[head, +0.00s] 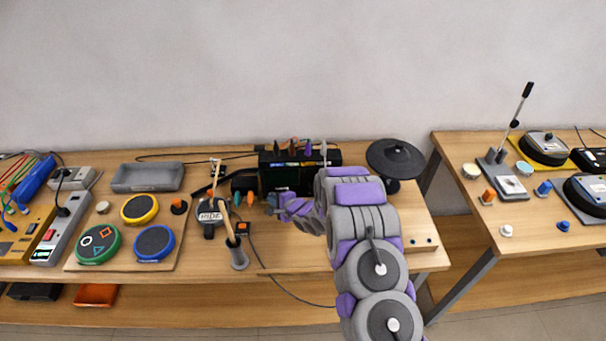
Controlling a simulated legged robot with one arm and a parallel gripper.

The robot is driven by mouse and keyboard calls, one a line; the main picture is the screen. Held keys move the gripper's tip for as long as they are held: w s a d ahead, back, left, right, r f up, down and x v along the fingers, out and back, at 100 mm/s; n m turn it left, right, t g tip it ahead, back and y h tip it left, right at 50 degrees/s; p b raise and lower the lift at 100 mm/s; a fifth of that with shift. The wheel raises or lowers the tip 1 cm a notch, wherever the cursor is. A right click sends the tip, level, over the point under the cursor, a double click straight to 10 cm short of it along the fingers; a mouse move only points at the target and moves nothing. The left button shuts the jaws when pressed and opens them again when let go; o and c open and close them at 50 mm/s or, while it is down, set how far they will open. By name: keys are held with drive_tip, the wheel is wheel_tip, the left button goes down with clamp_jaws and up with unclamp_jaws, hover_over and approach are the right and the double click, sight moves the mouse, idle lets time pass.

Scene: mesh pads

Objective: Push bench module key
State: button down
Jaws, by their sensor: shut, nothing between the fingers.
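A black bench module (267,178) stands at the back middle of the table against the wall side. Small coloured lit parts show along its upper front, and several knobs or plugs stick up behind it. Which part is the key is too small to tell. My gripper (272,204) is shut and empty, just in front of the module's lower left front. Whether it touches the module cannot be told. My grey and purple arm covers the module's right part and the table in front of it.
Left of my gripper are a small stand with a drumstick (239,256), a round black pad (208,214) and a board with green (98,244), yellow (140,209) and blue (154,243) pads. A black cymbal pad (396,158) stands right. A cable crosses the table front.

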idle(0.3)
drive_tip(key=shift+s+p, duration=0.3)
drive_tip(key=shift+s, duration=0.55)
drive_tip(key=shift+s+a, duration=0.1)
drive_tip(key=shift+s, duration=2.85)
